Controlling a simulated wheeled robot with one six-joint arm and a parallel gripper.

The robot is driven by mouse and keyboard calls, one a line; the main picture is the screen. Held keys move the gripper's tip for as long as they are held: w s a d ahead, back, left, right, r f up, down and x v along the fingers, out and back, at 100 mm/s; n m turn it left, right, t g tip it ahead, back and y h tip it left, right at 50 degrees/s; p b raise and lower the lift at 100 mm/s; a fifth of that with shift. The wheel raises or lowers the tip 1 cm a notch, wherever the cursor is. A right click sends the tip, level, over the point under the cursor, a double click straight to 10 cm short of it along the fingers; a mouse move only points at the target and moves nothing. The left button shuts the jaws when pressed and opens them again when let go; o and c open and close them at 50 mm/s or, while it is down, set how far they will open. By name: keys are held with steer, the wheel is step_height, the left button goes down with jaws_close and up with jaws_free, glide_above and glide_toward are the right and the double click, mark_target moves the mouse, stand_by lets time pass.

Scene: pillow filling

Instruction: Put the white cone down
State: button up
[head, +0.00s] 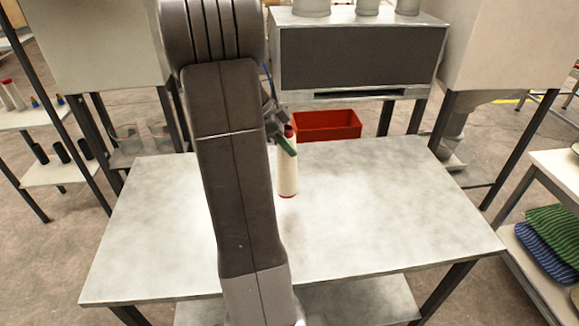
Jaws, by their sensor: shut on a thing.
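The white cone (287,178) is upright, with a red band at its bottom and red near its top. My gripper (287,143) is shut on its upper part, with a green finger across it. The cone is over the grey table (390,215), right of my dark arm. A faint shadow shows near its base; I cannot tell whether the base touches the table. My arm hides part of the gripper and the left-middle of the table.
A red bin (327,125) stands behind the table's far edge, under a grey machine (360,58). The table's right side is clear. A shelf with green and blue striped pillows (550,240) stands at the right. More cones (12,94) stand on a left shelf.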

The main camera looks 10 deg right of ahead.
mark_target(288, 158)
steer(key=shift+f+p, duration=0.4)
steer(key=shift+f, duration=2.6)
steer(key=shift+f, duration=0.15)
steer(key=o, duration=1.3)
steer(key=shift+o, duration=0.2)
steer(key=shift+r, duration=0.2)
